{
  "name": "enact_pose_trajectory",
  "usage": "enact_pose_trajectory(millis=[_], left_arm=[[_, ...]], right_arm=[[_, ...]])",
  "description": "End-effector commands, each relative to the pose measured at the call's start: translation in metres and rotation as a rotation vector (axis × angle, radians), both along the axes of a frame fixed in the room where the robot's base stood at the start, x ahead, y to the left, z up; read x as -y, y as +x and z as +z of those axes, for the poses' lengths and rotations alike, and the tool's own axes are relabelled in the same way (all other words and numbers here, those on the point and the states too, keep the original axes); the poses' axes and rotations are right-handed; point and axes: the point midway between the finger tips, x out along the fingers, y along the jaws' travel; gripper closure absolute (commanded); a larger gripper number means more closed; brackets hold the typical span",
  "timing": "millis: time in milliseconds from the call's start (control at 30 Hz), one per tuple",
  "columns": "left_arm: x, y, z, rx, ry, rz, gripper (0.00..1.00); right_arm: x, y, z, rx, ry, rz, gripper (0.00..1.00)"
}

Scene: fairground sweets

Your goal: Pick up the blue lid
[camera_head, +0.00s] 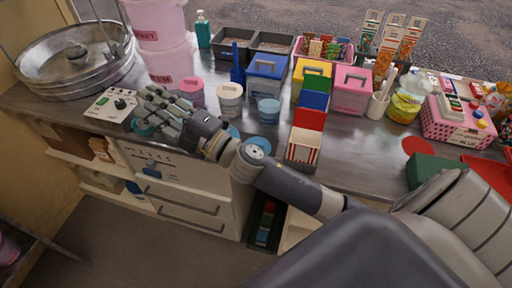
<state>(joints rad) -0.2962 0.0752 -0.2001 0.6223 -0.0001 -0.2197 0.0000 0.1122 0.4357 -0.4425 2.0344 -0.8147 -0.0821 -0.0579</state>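Several blue things could be the lid. A light blue round jar (269,112) with a lid on top stands in the middle of the counter. A flat light blue disc (262,143) lies nearer the front edge, partly covered by my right arm. Another small blue piece (234,131) shows beside my wrist. My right gripper (147,106) reaches across to the left part of the counter, left of these blue things. Its fingers look spread, with nothing clearly between them. A teal round thing (143,130) is partly hidden beneath it. My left gripper is out of view.
A white control box (110,103) and a round metal pan (75,55) are at the left. Pink (191,90) and cream (230,97) jars stand behind my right gripper. Coloured bins and a white-and-red box (303,148) crowd the middle. Drawers are below.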

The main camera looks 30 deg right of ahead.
Motion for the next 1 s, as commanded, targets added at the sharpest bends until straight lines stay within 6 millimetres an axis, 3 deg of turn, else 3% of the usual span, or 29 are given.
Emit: enact_pose_trajectory(millis=[100, 233, 333, 467, 567, 700, 900, 1000], left_arm=[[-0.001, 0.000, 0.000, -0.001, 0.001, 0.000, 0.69], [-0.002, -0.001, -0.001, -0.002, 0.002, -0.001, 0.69], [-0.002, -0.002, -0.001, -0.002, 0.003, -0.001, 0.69], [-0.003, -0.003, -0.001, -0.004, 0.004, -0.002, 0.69], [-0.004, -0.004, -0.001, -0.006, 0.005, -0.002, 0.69], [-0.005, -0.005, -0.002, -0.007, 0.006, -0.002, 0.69], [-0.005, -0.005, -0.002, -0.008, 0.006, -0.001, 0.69], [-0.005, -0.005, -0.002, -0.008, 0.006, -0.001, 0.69]], right_arm=[[-0.044, -0.013, 0.017, 0.210, -0.240, 0.184, 0.68], [-0.077, -0.033, 0.004, 0.387, -0.523, 0.388, 0.68], [-0.086, -0.045, -0.023, 0.480, -0.759, 0.542, 0.68], [-0.068, -0.050, -0.071, 0.536, -1.082, 0.735, 0.68], [-0.031, -0.045, -0.106, 0.521, -1.334, 0.876, 0.68], [0.052, -0.033, -0.140, 0.399, -1.674, 1.056, 0.68], [0.175, -0.026, -0.142, 0.104, -2.011, 1.232, 0.68], [0.213, -0.028, -0.134, -0.013, -2.091, 1.277, 0.68]])
